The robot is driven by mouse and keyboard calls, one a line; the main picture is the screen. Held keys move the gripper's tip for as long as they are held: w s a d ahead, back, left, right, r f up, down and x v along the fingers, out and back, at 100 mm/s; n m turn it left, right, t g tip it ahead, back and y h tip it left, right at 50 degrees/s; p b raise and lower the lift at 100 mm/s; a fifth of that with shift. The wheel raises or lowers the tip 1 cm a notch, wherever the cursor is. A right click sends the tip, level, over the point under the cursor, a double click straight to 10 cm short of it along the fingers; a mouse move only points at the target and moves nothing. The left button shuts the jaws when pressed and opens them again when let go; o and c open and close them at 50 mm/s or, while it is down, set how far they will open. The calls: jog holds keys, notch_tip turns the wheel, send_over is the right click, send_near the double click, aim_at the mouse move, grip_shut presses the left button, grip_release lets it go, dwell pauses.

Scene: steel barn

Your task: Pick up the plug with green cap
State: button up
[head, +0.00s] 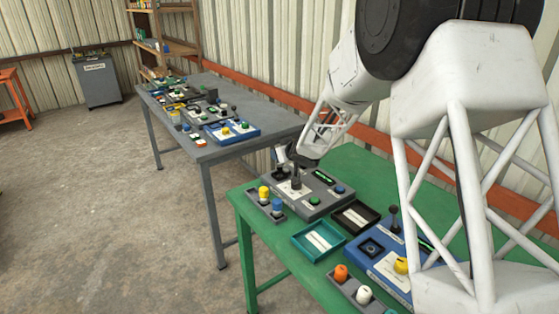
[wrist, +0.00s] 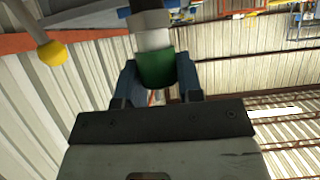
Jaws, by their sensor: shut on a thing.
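In the wrist view my gripper (wrist: 158,85) is shut on a plug with a green cap (wrist: 156,70). The cap sits between the two blue fingers. A white section and a dark end of the plug extend past the cap toward the top of the picture. In the head view my gripper (head: 284,156) is small, over the back of a grey control panel (head: 315,205) on the green table (head: 262,232). The plug's green cap cannot be made out there.
A rack with yellow (head: 264,192) and blue (head: 277,206) plugs is beside the panel. A teal tray (head: 300,245), a dark tray (head: 343,228) and a blue panel (head: 375,270) with a black joystick (head: 394,216) lie nearer. Orange (head: 341,272) and white (head: 364,294) plugs stand in front.

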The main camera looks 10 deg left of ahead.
jog(key=s+d, duration=0.2)
jog(key=s, duration=0.5)
jog(key=s+d+r, duration=0.1)
jog(key=s+d, duration=0.2)
jog(key=s, duration=0.5)
jog(key=shift+d+r, duration=0.2)
jog(key=shift+d, duration=0.1)
